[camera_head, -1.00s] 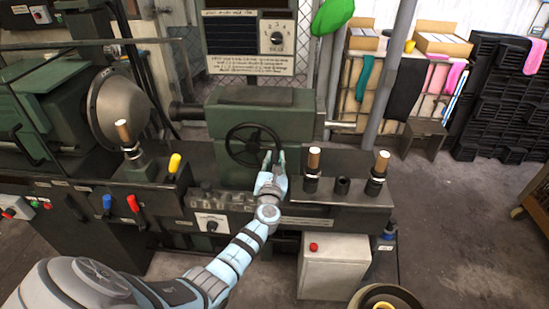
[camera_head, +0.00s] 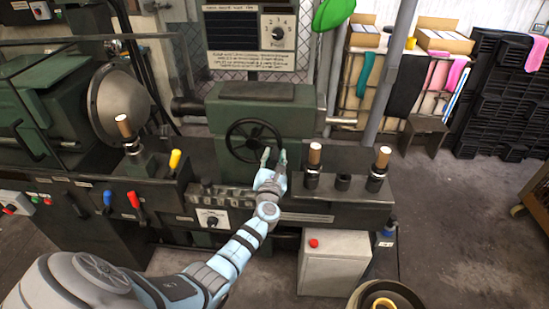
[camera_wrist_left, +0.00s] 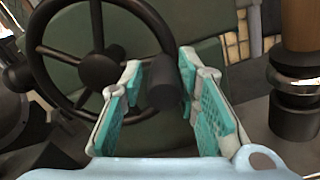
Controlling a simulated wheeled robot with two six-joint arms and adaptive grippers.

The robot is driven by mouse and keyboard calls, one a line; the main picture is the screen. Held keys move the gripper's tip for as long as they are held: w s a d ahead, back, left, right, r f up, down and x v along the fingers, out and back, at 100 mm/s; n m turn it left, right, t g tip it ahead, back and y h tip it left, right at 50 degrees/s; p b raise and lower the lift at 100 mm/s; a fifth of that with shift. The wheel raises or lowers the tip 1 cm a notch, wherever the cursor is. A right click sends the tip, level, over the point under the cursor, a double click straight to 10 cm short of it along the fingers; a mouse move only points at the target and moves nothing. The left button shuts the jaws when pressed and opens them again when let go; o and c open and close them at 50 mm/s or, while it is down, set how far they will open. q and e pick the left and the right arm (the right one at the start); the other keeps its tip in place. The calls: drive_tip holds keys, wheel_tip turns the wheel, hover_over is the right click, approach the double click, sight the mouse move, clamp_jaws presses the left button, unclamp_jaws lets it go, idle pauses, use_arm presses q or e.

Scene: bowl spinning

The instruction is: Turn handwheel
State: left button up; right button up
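The handwheel (camera_head: 254,123) is a black spoked wheel on the front of a green machine housing. It also fills the upper left of the left wrist view (camera_wrist_left: 98,70), where its dark cylindrical handle (camera_wrist_left: 163,88) sticks out from the rim toward the camera. My left gripper (camera_head: 274,155) is at the lower right of the wheel. In the left wrist view its two teal-padded fingers (camera_wrist_left: 162,66) are spread, one on each side of the handle. I cannot tell whether either pad touches it. My right gripper is in neither view.
Wooden-topped posts (camera_head: 314,157) stand on the dark machine bed right of the wheel. Yellow (camera_head: 175,160) and red (camera_head: 133,199) levers are at its left. A white box with a red button (camera_head: 334,262) stands below. Open floor lies at the right.

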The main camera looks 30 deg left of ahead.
use_arm(q)
drive_tip(key=shift+w+d+f, duration=0.1)
drive_tip(key=shift+f, duration=0.15)
drive_tip(key=v, duration=1.2)
